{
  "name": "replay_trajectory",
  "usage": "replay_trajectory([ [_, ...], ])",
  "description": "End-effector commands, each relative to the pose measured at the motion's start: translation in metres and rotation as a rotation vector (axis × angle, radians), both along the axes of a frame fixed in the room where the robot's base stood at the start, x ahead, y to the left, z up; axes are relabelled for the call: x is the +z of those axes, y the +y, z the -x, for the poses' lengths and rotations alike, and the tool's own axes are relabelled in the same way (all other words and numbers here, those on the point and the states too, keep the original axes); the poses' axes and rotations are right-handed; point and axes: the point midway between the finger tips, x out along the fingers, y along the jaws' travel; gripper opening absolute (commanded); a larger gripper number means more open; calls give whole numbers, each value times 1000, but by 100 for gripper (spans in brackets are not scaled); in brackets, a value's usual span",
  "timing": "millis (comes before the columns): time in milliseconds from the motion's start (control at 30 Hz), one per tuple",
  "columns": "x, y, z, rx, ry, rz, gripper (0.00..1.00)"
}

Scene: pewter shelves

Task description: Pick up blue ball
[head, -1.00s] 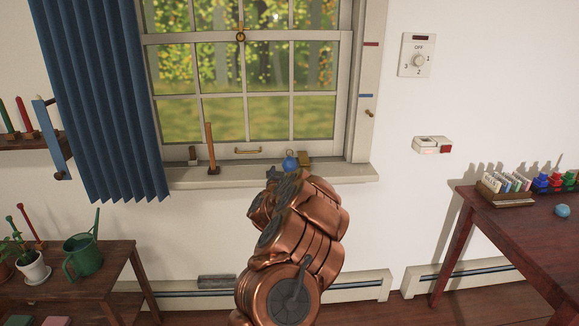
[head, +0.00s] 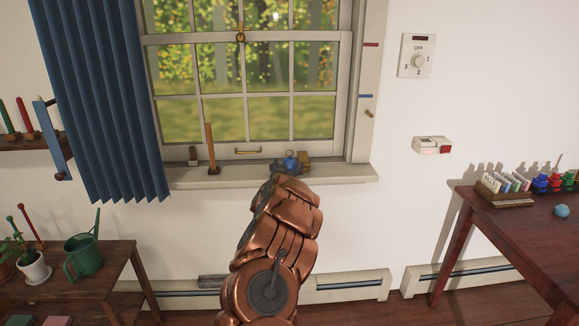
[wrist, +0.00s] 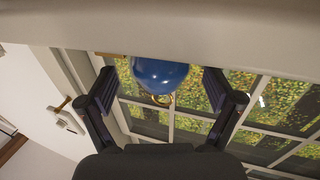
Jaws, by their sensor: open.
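The blue ball (head: 291,160) is on the window sill (head: 345,175), in front of the window's lower edge. My gripper (wrist: 161,82) is open, with one finger on each side of the ball and a visible gap to both. In the head view my gripper (head: 290,168) is at the sill, and my arm hides part of the sill.
A table (head: 520,225) at right holds a light-blue round thing (head: 562,211) and a card rack.

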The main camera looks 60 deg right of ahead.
Motion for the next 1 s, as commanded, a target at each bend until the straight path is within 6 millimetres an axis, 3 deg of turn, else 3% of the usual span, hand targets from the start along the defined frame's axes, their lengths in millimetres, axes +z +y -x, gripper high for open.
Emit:
replay_trajectory([
  [167, 0, 0, 0, 1, 0, -1, 91],
  [800, -1, 1, 0, 1, 1, -2, 24],
  [1000, -1, 1, 0, 1, 1, -2, 24],
])
